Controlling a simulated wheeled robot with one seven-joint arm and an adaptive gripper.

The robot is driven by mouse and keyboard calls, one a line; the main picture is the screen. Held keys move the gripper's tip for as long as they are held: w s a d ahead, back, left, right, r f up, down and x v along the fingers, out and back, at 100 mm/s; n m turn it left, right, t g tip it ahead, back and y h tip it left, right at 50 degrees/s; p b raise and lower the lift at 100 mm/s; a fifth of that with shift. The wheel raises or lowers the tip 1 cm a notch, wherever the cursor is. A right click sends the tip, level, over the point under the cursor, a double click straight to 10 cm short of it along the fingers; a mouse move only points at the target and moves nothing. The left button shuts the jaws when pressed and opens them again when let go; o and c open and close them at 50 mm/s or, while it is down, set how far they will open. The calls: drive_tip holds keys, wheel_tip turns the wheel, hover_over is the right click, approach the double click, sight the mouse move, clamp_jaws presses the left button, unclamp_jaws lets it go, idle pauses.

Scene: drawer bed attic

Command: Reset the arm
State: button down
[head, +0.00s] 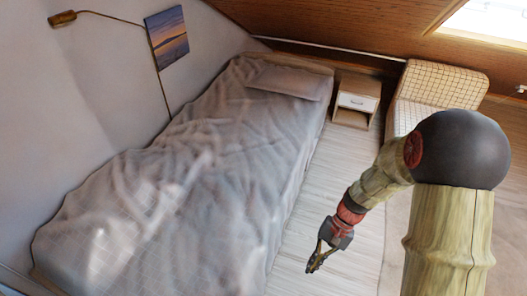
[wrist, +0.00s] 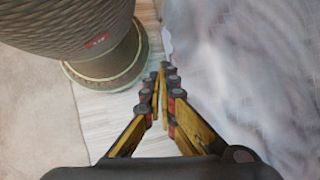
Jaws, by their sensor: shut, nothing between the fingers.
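My gripper (head: 312,267) is at the end of my arm, hanging low in the head view, above the wooden floor to the right of the bed. In the wrist view my gripper (wrist: 160,75) has its fingertips together with nothing between them. The arm is bent, with its forearm sloping down to the left from the dark round joint. No object is held.
The bed (head: 180,190) with a grey cover fills the left and middle; its cover (wrist: 245,60) is close on the right in the wrist view. A nightstand (head: 356,103) and a checked armchair (head: 440,80) stand at the back. Pale floor (head: 335,175) lies clear between.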

drive_tip(key=s+d+r+n+t+h, duration=0.1)
drive_tip(key=s+r+n+t, duration=0.1)
drive_tip(key=r, duration=0.8)
drive_tip(key=s+d+r+n+t+h, duration=0.1)
drive_tip(key=r+t, duration=0.3)
drive_tip(key=r, duration=0.7)
drive_tip(key=s+d+r+n+t+h, duration=0.1)
drive_tip(key=s+r+n+t+h, duration=0.1)
drive_tip(key=r, duration=0.8)
drive_tip(key=shift+s+d+r+n+t+h, duration=0.2)
drive_tip(key=shift+s+n+t+h, duration=0.25)
drive_tip(key=shift+t, duration=0.45)
drive_tip(key=shift+a, duration=0.1)
